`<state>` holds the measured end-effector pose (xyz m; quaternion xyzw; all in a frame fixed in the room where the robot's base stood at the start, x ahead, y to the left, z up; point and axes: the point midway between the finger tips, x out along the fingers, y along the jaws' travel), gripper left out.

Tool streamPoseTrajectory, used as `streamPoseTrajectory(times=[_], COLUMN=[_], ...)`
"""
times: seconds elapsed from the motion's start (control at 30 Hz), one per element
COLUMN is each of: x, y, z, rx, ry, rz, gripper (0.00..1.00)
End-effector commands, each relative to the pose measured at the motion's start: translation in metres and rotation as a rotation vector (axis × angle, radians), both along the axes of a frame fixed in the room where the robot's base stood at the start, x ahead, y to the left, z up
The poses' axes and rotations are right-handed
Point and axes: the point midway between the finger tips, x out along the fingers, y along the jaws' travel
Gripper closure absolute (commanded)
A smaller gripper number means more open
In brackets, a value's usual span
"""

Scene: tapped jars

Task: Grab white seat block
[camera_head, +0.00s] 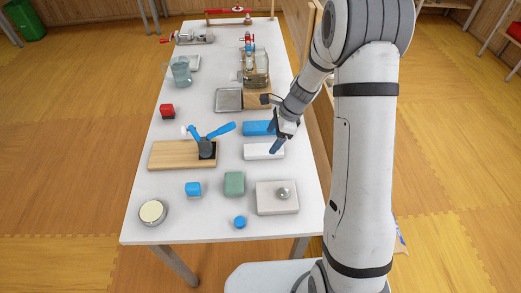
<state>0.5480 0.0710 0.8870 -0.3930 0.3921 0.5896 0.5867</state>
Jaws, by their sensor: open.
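The white seat block (259,153) is a long, low white block lying on the white table, right of the middle. My gripper (276,149) is open and comes down from the upper right over the right end of this block. A similar blue block (256,128) lies just behind the white one, close to my gripper.
A wooden board (168,154) with a blue-handled device lies left. A grey tray (228,100) lies behind. The table's right edge is close.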

Motion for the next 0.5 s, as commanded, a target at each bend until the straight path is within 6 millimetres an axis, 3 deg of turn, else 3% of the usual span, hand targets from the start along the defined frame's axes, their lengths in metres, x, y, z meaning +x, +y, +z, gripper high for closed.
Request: streamPoseTrajectory(times=[0.33, 0.5], x=[0.000, 0.000], y=[0.022, 0.026], z=[-0.042, -0.052], rx=[-0.001, -0.001], ry=[0.003, 0.000], rz=[0.001, 0.001], gripper=[0.25, 0.25])
